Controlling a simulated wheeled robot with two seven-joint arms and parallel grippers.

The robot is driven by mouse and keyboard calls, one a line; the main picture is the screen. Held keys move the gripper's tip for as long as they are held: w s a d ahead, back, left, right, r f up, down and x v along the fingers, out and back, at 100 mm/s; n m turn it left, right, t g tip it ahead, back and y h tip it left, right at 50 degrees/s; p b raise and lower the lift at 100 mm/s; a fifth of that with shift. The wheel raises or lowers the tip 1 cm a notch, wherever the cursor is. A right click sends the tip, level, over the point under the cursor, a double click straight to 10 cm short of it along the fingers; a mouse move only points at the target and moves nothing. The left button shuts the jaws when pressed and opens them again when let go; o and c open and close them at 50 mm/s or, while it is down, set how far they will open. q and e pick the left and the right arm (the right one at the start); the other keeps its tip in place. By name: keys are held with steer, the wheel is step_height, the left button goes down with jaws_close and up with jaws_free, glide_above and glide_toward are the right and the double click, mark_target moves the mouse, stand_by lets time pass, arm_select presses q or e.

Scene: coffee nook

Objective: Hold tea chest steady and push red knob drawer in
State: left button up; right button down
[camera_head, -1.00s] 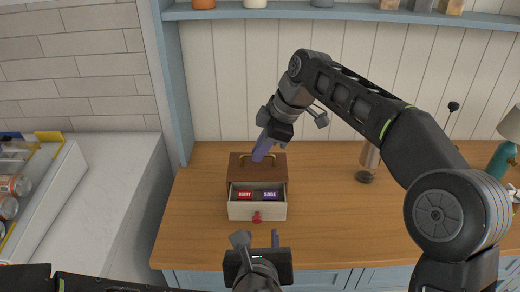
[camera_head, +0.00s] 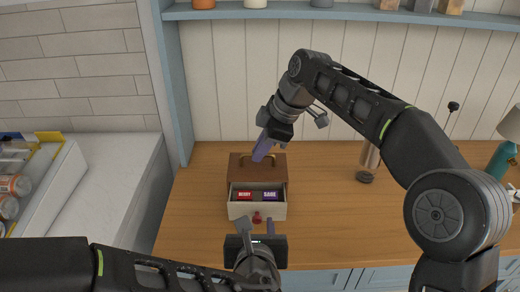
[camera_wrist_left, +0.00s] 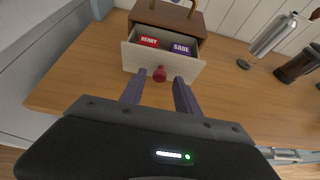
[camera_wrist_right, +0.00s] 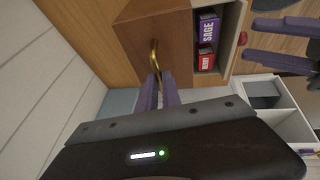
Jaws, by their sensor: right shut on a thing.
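The brown wooden tea chest (camera_head: 245,172) stands on the counter with its pale drawer (camera_head: 268,211) pulled out toward me. The drawer holds a red BERRY box (camera_wrist_left: 149,41) and a purple SAGE box (camera_wrist_left: 181,49). Its red knob (camera_head: 257,217) is on the front. My right gripper (camera_head: 264,152) is shut on the brass handle (camera_wrist_right: 154,55) on top of the chest. My left gripper (camera_head: 257,226) is open in front of the drawer. In the left wrist view its fingertips (camera_wrist_left: 160,75) lie to either side of the knob; contact cannot be told.
The wooden counter (camera_head: 205,225) is clear around the chest. A white bin with cans (camera_head: 30,185) is at the left.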

arm_select(q)
steer(key=shift+x, duration=1.2)
steer(key=shift+c, duration=0.2)
jaws_close()
